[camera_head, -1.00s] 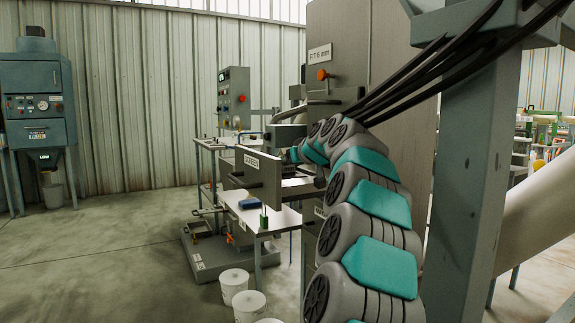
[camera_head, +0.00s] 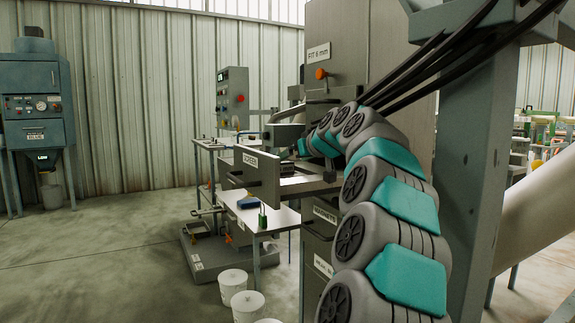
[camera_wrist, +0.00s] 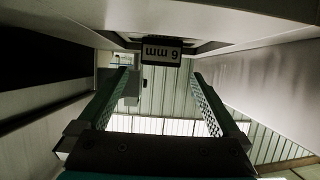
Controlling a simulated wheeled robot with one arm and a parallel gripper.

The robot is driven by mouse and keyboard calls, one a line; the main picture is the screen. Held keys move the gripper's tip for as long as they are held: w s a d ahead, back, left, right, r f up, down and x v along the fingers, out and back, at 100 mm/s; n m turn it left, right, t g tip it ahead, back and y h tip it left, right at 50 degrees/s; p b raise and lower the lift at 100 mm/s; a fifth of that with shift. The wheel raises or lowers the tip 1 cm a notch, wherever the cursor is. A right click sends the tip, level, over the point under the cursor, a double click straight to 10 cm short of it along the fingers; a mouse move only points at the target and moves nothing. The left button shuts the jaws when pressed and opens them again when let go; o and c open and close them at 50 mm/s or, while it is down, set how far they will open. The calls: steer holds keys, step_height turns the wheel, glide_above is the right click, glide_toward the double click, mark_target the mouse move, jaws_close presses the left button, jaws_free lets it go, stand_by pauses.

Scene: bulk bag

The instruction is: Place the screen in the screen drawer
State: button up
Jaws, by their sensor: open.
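The screen drawer (camera_head: 256,172), its front lettered SCREEN, stands pulled out from the tall grey machine. My gripper is hidden in the head view, where my arm's end reaches down behind the drawer front. In the wrist view, which is upside down, my gripper (camera_wrist: 160,74) is open, with its two fingers apart and nothing between them. A small plate reading "6 mm" (camera_wrist: 162,53) shows just beyond the fingertips, on a pale frame edge that may be the screen's; I cannot tell for sure, nor how it sits in the drawer.
More labelled drawers (camera_head: 322,222) lie below. A white side table (camera_head: 262,217) holds a blue item. White buckets (camera_head: 246,305) stand on the floor. Open floor lies to the left.

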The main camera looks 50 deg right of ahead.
steer(key=v, duration=0.7)
steer(key=shift+s+b, duration=0.1)
steer(key=shift+b, duration=0.25)
stand_by(0.7)
